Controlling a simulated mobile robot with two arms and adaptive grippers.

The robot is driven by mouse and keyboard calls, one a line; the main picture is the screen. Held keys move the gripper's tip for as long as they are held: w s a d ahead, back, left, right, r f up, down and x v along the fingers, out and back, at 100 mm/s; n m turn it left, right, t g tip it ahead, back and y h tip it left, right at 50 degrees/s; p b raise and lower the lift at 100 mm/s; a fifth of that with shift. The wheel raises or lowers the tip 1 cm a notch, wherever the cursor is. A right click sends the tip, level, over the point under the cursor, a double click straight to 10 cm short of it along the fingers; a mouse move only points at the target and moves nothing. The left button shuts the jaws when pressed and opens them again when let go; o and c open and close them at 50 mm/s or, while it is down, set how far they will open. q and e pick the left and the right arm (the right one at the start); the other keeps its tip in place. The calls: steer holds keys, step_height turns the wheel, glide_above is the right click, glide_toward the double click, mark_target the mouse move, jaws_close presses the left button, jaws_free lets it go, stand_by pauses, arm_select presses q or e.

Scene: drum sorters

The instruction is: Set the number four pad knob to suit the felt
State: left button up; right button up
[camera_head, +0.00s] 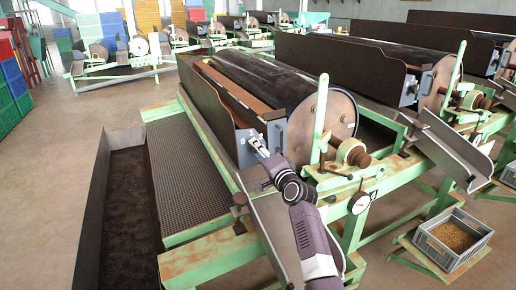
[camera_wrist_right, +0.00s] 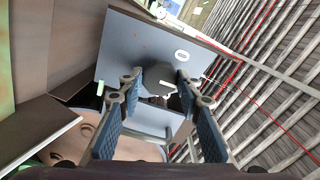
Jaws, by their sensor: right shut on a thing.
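My right gripper (camera_head: 260,147) is at the near end of the closest drum machine, against a blue-grey plate (camera_head: 276,135). In the right wrist view the two fingers of my right gripper (camera_wrist_right: 160,88) are shut on a dark round knob (camera_wrist_right: 157,80) on that blue-grey plate (camera_wrist_right: 118,58). A short white mark (camera_wrist_right: 168,86) shows on the knob. A white oval label (camera_wrist_right: 181,55) sits on the plate beside it; its text is too small to read. In the head view the gripper hides the knob. I cannot pick out the felt. My left gripper is not in view.
The dark drum (camera_head: 275,80) lies behind the plate. A green upright lever (camera_head: 321,115) and a round gauge (camera_head: 360,203) stand right of my arm. A long dark trough (camera_head: 130,200) lies at left. A grey bin of grain (camera_head: 455,238) stands at right.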

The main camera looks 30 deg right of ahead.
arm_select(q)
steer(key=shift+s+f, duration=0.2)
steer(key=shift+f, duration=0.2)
arm_select(e)
steer(key=shift+d, duration=0.1)
steer(key=o, duration=1.2)
steer(key=shift+c, duration=0.2)
steer(key=s, duration=1.2)
steer(key=shift+a, duration=0.35)
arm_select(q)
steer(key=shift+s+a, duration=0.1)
arm_select(e)
steer(key=shift+f, duration=0.1)
